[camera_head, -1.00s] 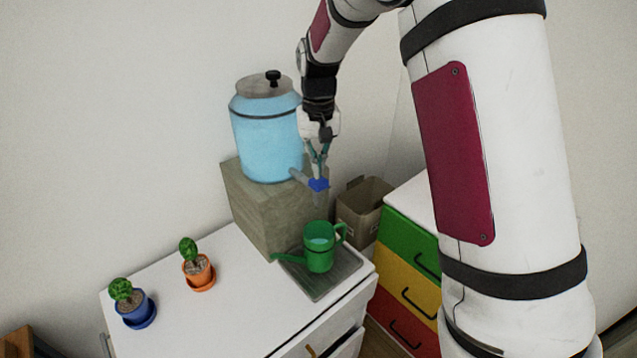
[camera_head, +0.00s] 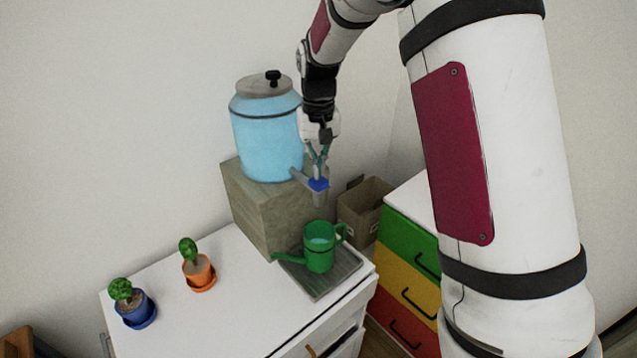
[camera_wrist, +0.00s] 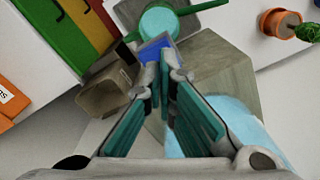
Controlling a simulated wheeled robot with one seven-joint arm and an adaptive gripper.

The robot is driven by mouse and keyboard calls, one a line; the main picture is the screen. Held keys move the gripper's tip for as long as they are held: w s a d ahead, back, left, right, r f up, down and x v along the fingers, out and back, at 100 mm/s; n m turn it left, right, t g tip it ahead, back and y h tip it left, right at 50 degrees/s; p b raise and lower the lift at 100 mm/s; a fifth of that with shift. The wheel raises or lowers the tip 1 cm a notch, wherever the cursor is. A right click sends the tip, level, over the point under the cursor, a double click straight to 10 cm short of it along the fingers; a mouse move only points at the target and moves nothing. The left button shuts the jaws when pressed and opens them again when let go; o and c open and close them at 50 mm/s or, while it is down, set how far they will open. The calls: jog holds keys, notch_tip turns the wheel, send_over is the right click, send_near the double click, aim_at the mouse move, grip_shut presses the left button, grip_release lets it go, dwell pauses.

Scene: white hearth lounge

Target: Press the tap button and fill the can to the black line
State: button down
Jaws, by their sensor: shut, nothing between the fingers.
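The glass dispenser (camera_head: 266,140) holds light blue water and stands on a wooden block. Its tap has a blue button (camera_head: 318,184) at the front, also in the wrist view (camera_wrist: 154,48). My gripper (camera_head: 318,172) is shut and empty, pointing down with its tips right at the button; I cannot tell if they touch it. The green watering can (camera_head: 319,258) stands upright below the tap, its spout to the left. Light blue water shows inside it, also in the wrist view (camera_wrist: 158,22). The black line cannot be made out, and no stream is clearly visible.
The can stands on a grey drip tray (camera_head: 322,283) on the white cabinet (camera_head: 235,310). The wooden block (camera_head: 250,205) is close behind. Two potted cacti (camera_head: 198,272) stand left. A cardboard box (camera_head: 362,210) and coloured drawers (camera_head: 408,275) are at the right.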

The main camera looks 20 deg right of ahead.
jog(key=shift+f, duration=1.25)
jog(key=shift+s+a+f, duration=0.1)
jog(key=shift+s+f, duration=0.05)
jog(key=shift+s, duration=0.05)
dwell(6.2)
